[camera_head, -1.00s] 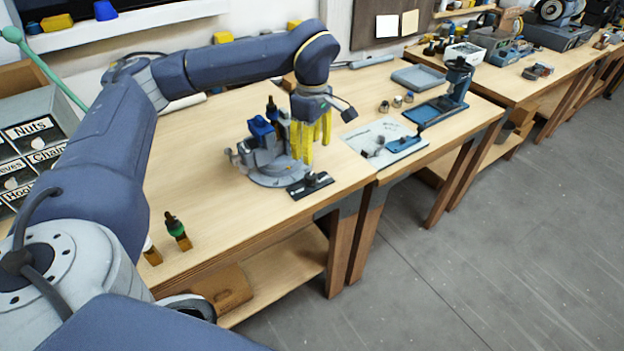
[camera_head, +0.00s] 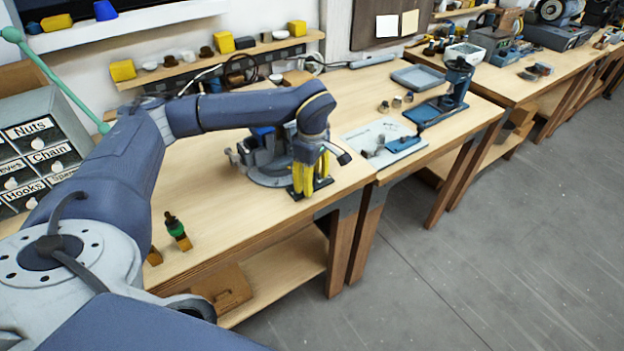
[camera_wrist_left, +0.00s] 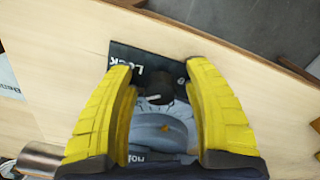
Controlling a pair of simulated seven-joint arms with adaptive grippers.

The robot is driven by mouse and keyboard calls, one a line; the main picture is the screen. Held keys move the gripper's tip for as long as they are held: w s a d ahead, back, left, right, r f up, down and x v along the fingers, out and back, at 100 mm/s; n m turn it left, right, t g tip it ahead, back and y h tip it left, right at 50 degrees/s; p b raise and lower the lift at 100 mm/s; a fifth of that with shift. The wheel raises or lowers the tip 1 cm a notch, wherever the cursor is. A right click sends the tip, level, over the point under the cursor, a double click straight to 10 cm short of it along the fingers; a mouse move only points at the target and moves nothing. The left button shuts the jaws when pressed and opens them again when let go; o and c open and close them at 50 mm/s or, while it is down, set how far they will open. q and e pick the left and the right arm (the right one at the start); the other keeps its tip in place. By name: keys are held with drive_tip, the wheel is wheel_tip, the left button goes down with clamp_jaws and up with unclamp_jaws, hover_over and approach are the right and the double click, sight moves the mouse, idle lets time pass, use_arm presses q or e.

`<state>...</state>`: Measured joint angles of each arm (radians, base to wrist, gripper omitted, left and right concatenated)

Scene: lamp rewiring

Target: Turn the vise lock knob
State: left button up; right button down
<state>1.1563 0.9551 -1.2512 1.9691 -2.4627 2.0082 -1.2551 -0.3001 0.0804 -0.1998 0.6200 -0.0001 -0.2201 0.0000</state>
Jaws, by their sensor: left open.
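The grey vise (camera_head: 268,172) with a blue part stands on the wooden bench in the head view, partly hidden behind my left arm. In the left wrist view, the dark round lock knob (camera_wrist_left: 158,88) with a pale pointer mark sits on a black plate (camera_wrist_left: 125,54) that bears the word "Lock". My left gripper (camera_head: 311,190) has yellow fingers pointing down over this plate. In the left wrist view, its open fingers (camera_wrist_left: 158,70) are on either side of the knob; I cannot tell whether they touch it. My right gripper is not in view.
A white board (camera_head: 385,140) with a blue tool lies to the right on the adjoining bench. Labelled drawers (camera_head: 35,150) stand at the left. The bench between the bottle and vise is clear.

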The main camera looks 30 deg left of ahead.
use_arm(q)
drive_tip(key=shift+c, duration=0.5)
clamp_jaws()
